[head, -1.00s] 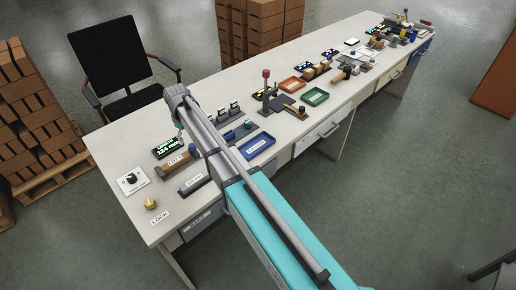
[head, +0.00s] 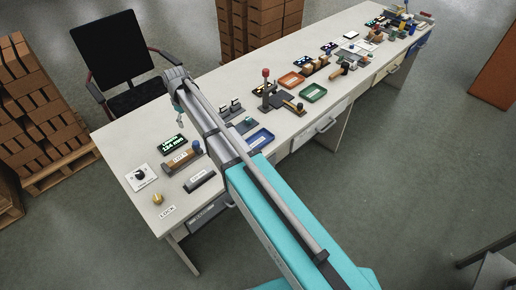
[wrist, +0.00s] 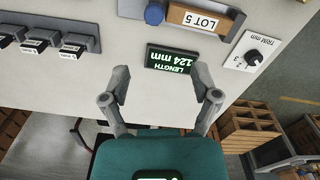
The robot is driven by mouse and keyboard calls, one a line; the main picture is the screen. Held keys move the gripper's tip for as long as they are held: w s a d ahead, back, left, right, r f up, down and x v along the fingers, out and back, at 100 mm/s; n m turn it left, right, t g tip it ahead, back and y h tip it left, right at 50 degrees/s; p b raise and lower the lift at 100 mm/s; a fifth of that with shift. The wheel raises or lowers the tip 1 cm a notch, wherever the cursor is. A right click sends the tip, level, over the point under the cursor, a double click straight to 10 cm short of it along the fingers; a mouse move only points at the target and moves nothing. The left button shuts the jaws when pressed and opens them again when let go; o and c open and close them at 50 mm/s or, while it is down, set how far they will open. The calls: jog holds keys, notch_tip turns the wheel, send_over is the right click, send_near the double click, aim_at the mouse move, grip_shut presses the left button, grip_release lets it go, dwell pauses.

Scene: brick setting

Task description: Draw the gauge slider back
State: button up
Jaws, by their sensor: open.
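The gauge's blue-knobbed slider (head: 196,147) stands at the far right end of the wooden brick (head: 181,159) labelled LOT 5. In the wrist view the blue knob (wrist: 154,13) is at the top edge, beside the brick (wrist: 203,18); I cannot tell whether they touch. The green-lit length display (head: 172,143) lies behind the brick; in the wrist view the display (wrist: 171,59) reads 124 mm. My gripper (wrist: 162,88) is open and empty, with the display beyond its fingertips and the slider farther off. In the head view my gripper (head: 180,114) is over the table's back side.
A trim dial plate (head: 141,176), a brass knob (head: 158,199) and a LOCK label (head: 167,212) are at the table's left end. A dark labelled block (head: 199,181) lies before the brick.

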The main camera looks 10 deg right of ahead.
jog(key=s+d+f+m+b, duration=0.3)
jog(key=s+d+m, duration=0.4)
jog(key=s+d, duration=1.3)
jog(key=d, duration=0.3)
jog(key=shift+m, duration=0.4)
jog(key=shift+d, duration=0.1)
notch_tip(320, 180, up, 3)
jog(key=n+p, duration=0.3)
jog(key=n, duration=0.5)
send_over(196, 142)
jog(key=shift+s+f, duration=0.1)
notch_tip(196, 142, down, 14)
jog(key=b, duration=1.4)
